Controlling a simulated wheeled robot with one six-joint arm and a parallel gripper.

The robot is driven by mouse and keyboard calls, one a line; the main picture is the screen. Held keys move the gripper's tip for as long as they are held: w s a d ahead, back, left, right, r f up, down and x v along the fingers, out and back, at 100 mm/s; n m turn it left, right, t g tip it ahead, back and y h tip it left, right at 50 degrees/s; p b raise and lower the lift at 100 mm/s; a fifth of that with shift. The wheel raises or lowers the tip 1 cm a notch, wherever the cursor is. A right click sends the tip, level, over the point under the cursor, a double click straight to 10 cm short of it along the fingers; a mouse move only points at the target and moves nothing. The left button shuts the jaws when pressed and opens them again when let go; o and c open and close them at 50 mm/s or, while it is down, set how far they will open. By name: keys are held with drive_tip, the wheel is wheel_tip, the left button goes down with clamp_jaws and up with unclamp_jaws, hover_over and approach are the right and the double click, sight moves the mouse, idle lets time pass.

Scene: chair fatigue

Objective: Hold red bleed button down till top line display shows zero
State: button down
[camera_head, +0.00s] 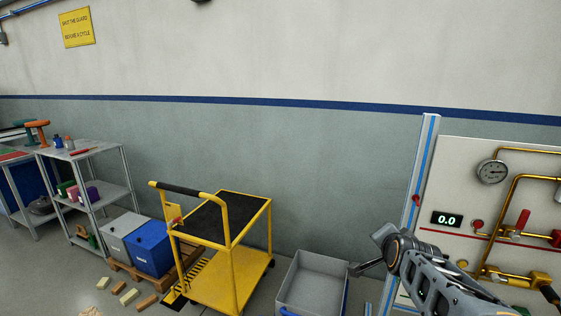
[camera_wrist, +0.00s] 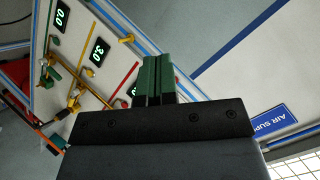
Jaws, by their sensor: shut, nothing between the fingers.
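The white panel (camera_head: 487,185) stands at the right of the head view. Its one display in that view (camera_head: 447,219) reads 0.0 in green. A round red button (camera_head: 477,224) sits just right of this display. I cannot tell which is the top line's.
A gauge (camera_head: 492,171), yellow pipes and red-handled valves (camera_head: 523,220) crowd the panel. A grey bin (camera_head: 315,284) stands on the floor left of it. A yellow cart (camera_head: 232,262), blue box (camera_head: 150,247) and shelf rack (camera_head: 100,190) are farther left.

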drive_tip(key=s+a+n+g+y+p, duration=0.1)
drive_tip(key=s+a+n+g+p, duration=0.3)
drive_tip(key=s, duration=0.4)
drive_tip(key=s+a+n+g+y+p, duration=0.2)
drive_tip(key=s+a+n+g+p, duration=0.1)
drive_tip(key=s+a+n, duration=0.4)
drive_tip(key=shift+s+r+n+g+p, duration=0.35)
drive_tip(key=shift+s+r+n+g, duration=0.2)
drive_tip(key=shift+s, duration=0.45)
